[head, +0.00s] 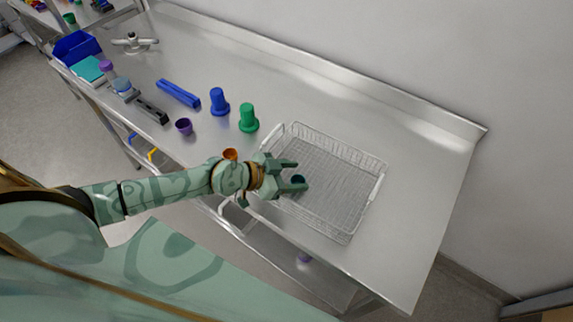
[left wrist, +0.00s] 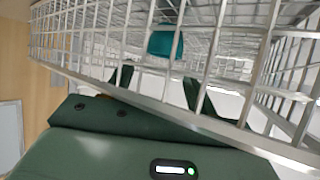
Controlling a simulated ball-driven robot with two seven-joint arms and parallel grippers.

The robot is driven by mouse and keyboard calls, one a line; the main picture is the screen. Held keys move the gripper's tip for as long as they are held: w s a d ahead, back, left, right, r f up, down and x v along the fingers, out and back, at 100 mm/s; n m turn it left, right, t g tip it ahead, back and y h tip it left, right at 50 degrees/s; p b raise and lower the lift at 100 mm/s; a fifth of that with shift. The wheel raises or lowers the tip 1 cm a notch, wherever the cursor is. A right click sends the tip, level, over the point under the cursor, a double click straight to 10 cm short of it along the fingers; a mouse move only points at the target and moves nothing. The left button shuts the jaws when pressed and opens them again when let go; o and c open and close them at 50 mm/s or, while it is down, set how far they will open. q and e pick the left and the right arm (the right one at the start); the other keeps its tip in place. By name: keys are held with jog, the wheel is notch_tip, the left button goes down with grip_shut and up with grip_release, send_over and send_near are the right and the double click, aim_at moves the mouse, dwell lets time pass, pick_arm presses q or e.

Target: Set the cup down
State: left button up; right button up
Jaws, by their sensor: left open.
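A small teal cup (head: 298,180) shows at the left side of the wire basket (head: 345,237), partly covered by my gripper. In the left wrist view the teal cup (left wrist: 165,42) appears through the basket's wires (left wrist: 75,30), just beyond and between the fingertips. My left gripper (head: 301,174) is open, reaching over the basket's near left rim; its two fingers also show in the left wrist view (left wrist: 157,86). I cannot tell whether a finger touches the cup. My right gripper is not in view.
An orange cup (head: 230,154) stands close behind my left wrist. Green (head: 249,118) and blue (head: 219,102) upturned cups and a purple cup (head: 184,126) stand left of the basket. The steel table (head: 420,190) is bare right of the basket.

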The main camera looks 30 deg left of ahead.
pick_arm(q)
jog(key=shift+s, duration=0.25)
jog(key=r+p+v, duration=0.1)
jog(key=p+v, duration=0.1)
jog(key=v, duration=1)
jog(key=shift+w, duration=0.25)
jog(key=shift+a, duration=0.1)
